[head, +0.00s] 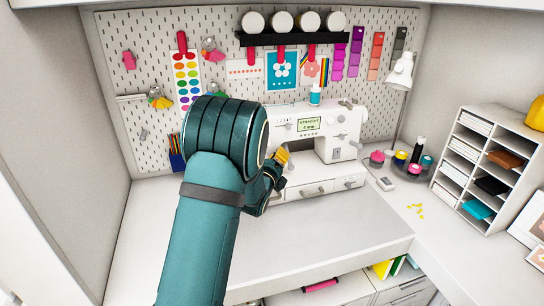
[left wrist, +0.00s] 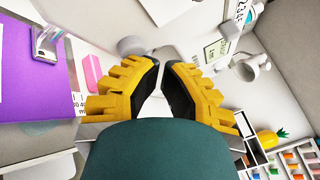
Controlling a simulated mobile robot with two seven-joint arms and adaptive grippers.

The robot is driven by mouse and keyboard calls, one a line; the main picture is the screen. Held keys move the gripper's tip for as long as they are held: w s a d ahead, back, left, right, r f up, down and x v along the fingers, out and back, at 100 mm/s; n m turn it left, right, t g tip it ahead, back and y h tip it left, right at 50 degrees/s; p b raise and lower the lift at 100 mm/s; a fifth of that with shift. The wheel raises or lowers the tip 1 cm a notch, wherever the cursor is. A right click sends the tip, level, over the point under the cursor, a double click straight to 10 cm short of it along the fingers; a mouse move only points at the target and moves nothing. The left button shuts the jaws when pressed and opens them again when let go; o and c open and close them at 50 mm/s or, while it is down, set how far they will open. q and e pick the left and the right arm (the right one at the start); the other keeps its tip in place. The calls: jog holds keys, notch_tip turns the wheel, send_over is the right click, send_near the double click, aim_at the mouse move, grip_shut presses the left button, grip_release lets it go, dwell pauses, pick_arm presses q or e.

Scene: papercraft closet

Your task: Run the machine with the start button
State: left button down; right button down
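The white sewing machine (head: 335,138) stands at the back of the desk, with a small green display (head: 309,124) reading "STRAIGHT" and several grey knobs and buttons on its front. My left gripper (head: 283,156) is in front of the machine's left part; its arm hides some of that side. In the left wrist view its yellow fingers (left wrist: 160,66) come nearly together at the tips, with nothing held between them. A round grey knob (left wrist: 131,45) lies just beyond the tips; I cannot tell if it is the start button or if there is contact. My right gripper is not in view.
A pegboard (head: 140,70) with craft supplies is behind the machine. Thread spools (head: 400,158) stand to its right, near a white shelf unit (head: 463,168). The desk (head: 310,235) in front of the machine is clear. A white lamp (head: 400,70) hangs at upper right.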

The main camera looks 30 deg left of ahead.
pick_arm(q)
jog(key=shift+s+d, duration=0.1)
jog(key=shift+s, duration=0.05)
jog(key=s+d, duration=0.4)
jog(key=shift+d, duration=0.3)
dwell(0.4)
dwell(0.7)
